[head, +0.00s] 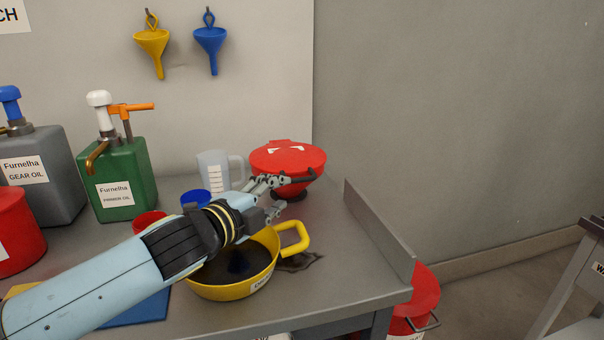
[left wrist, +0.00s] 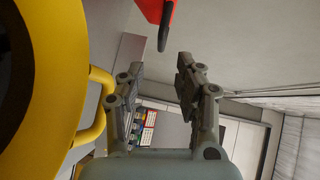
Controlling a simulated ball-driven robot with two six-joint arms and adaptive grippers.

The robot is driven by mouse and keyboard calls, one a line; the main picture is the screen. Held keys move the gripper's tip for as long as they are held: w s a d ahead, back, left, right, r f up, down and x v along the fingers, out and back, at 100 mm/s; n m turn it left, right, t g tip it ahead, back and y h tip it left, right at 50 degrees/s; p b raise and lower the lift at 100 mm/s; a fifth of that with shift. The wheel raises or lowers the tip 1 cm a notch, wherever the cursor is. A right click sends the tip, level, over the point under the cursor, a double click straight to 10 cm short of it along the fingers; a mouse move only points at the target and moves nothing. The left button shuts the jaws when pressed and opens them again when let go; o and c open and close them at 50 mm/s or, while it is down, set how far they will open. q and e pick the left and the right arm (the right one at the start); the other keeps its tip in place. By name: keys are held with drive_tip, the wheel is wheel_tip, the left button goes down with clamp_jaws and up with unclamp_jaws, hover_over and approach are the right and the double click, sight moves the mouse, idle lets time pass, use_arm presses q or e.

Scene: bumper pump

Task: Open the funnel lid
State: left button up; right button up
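The red funnel (head: 272,160) stands at the back right of the bench, and its red lid (head: 290,152) lies flat over the top. A dark tab or handle (head: 311,175) shows at the lid's right front edge. My left gripper (head: 281,196) is in front of the funnel, with its fingers spread and nothing between them. In the left wrist view, the open left gripper (left wrist: 158,72) has a red part of the funnel (left wrist: 154,9) with a dark tab (left wrist: 164,30) beyond its fingertips, apart from them. My right gripper is not in view.
A yellow drain pan (head: 232,292) with dark liquid sits under my left arm. A clear jug (head: 213,168) and a blue cup (head: 195,197) stand left of the funnel. A raised metal edge (head: 378,235) bounds the bench at right. A green can (head: 125,180) stands further left.

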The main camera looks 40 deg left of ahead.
sight(302, 181)
use_arm(q)
drive_tip(key=w+p, duration=0.1)
drive_tip(key=w, duration=0.3)
drive_tip(key=shift+w, duration=0.35)
drive_tip(key=w, duration=0.2)
drive_tip(key=w+f, duration=0.1)
drive_tip(key=w, duration=0.1)
drive_tip(key=shift+a, duration=0.25)
drive_tip(key=shift+w, duration=0.55)
drive_tip(key=shift+c, duration=1)
drive_tip(key=c, duration=0.4)
drive_tip(key=shift+f, duration=0.1)
clamp_jaws()
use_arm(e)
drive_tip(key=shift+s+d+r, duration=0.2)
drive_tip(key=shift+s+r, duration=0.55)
use_arm(q)
drive_tip(key=shift+s, duration=0.1)
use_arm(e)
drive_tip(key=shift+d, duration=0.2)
